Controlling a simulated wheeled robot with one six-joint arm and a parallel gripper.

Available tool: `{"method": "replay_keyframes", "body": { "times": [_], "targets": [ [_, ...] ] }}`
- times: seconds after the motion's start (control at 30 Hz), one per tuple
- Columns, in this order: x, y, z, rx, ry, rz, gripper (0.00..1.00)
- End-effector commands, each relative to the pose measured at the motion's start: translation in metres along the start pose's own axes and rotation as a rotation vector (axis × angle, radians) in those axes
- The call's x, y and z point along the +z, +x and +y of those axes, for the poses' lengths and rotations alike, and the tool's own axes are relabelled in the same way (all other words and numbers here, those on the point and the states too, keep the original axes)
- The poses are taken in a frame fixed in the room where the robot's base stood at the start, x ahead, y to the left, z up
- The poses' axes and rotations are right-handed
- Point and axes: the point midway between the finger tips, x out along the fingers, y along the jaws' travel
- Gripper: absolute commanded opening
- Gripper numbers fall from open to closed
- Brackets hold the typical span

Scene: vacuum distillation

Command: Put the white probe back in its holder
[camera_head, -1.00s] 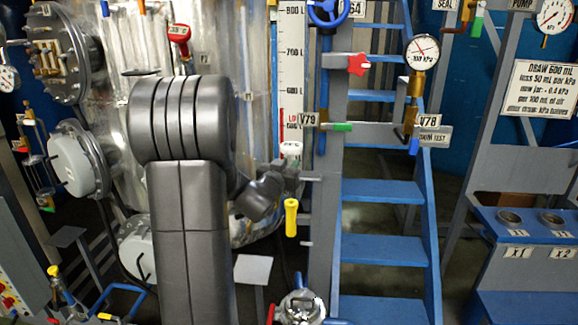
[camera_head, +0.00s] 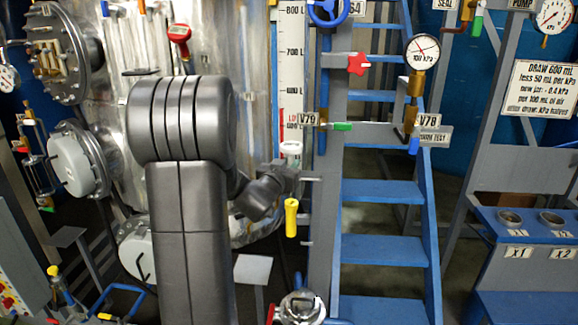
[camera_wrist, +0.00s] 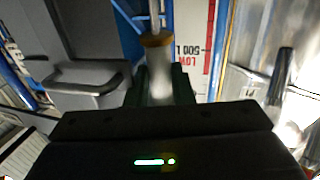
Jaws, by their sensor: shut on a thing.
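The white probe (camera_head: 290,148) shows its white head just above my gripper (camera_head: 288,170), in front of the lower end of the white level scale. In the wrist view, a pale cylinder with an orange-brown collar and a thin metal rod, the probe (camera_wrist: 158,62), sits between the fingers of my gripper (camera_wrist: 160,95). My gripper is shut on it. The scale's lettering is upside down in the wrist view, and the rod points to the top of that picture. I cannot tell which part is the probe's holder.
A grey post (camera_head: 322,220) with short pegs stands just right of my gripper. A yellow handle (camera_head: 291,217) hangs below it. The white level scale (camera_head: 291,60) and silver tank (camera_head: 245,100) stand behind. Blue stairs (camera_head: 385,192) are to the right.

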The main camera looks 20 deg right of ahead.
Motion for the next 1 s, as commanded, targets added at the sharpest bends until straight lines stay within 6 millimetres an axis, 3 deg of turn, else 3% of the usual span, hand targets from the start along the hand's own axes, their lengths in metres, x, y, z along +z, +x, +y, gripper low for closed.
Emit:
{"method": "replay_keyframes", "body": {
  "times": [1.0],
  "targets": [
    [0.015,0.0,0.0,0.0,0.0,0.0,0.0]
  ]
}}
